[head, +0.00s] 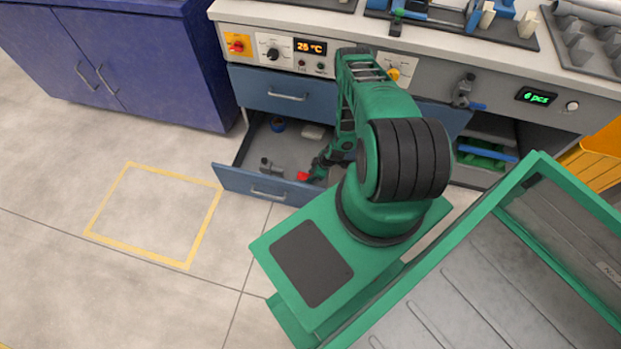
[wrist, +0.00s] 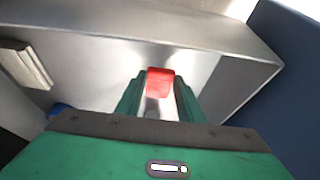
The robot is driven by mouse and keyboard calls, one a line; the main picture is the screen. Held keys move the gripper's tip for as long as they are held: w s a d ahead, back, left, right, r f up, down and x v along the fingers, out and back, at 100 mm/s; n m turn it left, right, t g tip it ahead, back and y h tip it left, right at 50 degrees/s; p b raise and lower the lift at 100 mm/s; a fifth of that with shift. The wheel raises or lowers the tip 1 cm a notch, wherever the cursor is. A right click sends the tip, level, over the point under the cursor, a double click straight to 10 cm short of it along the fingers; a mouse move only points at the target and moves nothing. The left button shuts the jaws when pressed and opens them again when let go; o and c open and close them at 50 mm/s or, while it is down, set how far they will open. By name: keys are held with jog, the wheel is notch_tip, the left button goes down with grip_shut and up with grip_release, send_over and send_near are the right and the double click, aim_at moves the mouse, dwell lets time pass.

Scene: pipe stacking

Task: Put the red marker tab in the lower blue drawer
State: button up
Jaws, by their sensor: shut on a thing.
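The red marker tab (head: 303,176) shows at the tip of my gripper (head: 310,174) in the head view. In the wrist view the red tab (wrist: 160,82) sits between the two green fingers of my gripper (wrist: 159,92), which is shut on it. The lower blue drawer (head: 262,186) is pulled open, and the tab and fingertips are over its right part, near the front panel. The wrist view shows the drawer's grey inside (wrist: 225,60) around the fingers. I cannot tell whether the tab touches the drawer floor.
The drawer holds a grey pipe fitting (head: 268,166), a blue ring (head: 278,126) and a pale block (head: 312,131); the pale block (wrist: 26,64) also shows in the wrist view. The upper blue drawer (head: 285,93) is shut above. Worktop edge (head: 440,58) overhangs behind my arm.

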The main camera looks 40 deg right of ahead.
jog(key=shift+f, duration=2.05)
jog(key=o, duration=1.1)
jog(key=v, duration=1.2)
